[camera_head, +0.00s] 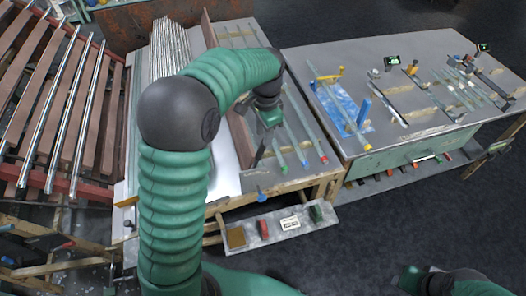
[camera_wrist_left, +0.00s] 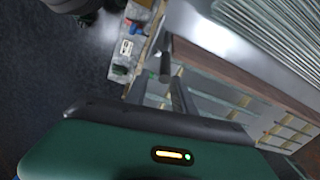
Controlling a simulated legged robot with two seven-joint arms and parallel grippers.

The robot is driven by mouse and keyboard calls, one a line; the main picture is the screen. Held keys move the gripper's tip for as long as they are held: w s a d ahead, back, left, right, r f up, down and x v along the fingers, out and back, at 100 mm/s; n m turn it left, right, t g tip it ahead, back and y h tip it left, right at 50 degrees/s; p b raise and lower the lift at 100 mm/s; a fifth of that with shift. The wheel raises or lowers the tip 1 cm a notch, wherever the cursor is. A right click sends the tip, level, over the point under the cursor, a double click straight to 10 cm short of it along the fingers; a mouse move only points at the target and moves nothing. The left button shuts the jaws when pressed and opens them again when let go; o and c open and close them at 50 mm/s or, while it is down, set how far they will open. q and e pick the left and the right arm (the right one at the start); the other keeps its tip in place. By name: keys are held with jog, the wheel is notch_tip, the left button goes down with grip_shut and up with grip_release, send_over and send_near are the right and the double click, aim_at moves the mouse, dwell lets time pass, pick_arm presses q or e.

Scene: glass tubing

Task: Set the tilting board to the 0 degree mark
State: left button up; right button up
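I cannot tell for sure which piece is the tilting board. A blue slanted plate (camera_head: 343,107) with a yellow handle (camera_head: 328,77) and a clear tube across it stands on the right bench. No 0 degree mark is legible. My left gripper (camera_head: 260,150) hangs over the left bench, beside a brown upright strip (camera_head: 238,135) and several colour-tipped glass tubes (camera_head: 301,156).
A stack of clear tubes (camera_head: 169,45) lies left of the strip. A wooden rack (camera_head: 60,100) with metal rods stands at far left. A low shelf (camera_head: 277,226) holds small red and green items. The right bench (camera_head: 290,57) carries small displays and tubes. Dark floor lies in front.

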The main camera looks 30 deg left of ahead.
aim_at(262, 151)
pick_arm(q)
jog(key=f, duration=0.3)
jog(key=a+f, duration=0.1)
jog(key=f, duration=0.3)
jog(key=w+a+f, duration=0.1)
jog(key=f, duration=0.2)
jog(key=shift+a+f, duration=0.15)
jog(key=shift+f, duration=0.55)
jog(key=shift+w+d+f, duration=0.1)
jog(key=shift+d, duration=0.3)
jog(key=c, duration=0.6)
jog(key=shift+a, duration=0.1)
grip_shut()
jog(key=shift+a+r, duration=0.1)
jog(key=shift+r, duration=0.15)
